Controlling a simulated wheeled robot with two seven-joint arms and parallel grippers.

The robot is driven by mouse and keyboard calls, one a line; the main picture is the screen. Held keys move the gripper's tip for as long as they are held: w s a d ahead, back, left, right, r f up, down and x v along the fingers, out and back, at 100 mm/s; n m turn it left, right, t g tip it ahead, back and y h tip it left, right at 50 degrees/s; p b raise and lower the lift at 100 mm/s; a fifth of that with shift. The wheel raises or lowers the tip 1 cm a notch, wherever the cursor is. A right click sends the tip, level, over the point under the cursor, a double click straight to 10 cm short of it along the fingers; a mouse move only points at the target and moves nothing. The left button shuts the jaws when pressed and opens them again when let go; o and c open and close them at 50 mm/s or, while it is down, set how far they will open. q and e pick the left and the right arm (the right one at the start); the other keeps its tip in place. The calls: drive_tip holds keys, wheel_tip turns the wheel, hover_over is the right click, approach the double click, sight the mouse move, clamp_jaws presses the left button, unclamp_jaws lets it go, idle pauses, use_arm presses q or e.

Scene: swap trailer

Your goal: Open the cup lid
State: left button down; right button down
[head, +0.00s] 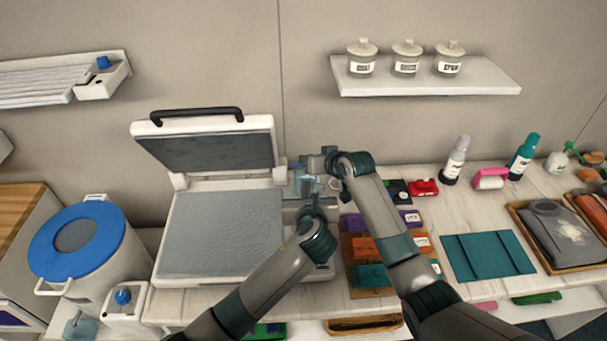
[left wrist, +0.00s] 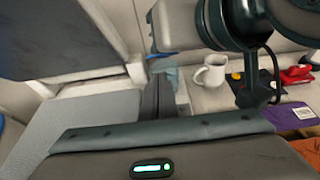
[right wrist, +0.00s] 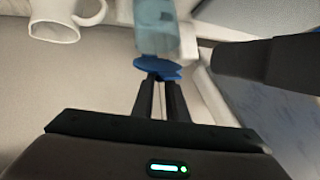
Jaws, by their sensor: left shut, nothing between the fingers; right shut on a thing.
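The cup is a translucent pale-blue vessel; it shows in the right wrist view (right wrist: 156,28). It also shows small in the head view (head: 307,185), partly covered by my grippers, and in the left wrist view (left wrist: 174,78). A blue lid (right wrist: 156,67) lies against the cup's rim; I cannot tell whether it is seated or apart. My right gripper (right wrist: 160,80) is shut on the lid. My left gripper (left wrist: 158,80) is shut and empty, its tips beside the cup.
A white mug (left wrist: 211,71) stands close by. A press with a raised lid (head: 222,240) stands left of my grippers. A wooden tray of coloured packs (head: 352,250) lies to the right. A wall shelf (head: 425,82) holds several jars. A teal mat (head: 488,257) lies further right.

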use_arm(q)
drive_tip(key=shift+w, duration=0.15)
drive_tip(key=x, duration=0.9)
drive_tip(key=shift+w+f, duration=0.25)
drive_tip(key=shift+w, duration=0.05)
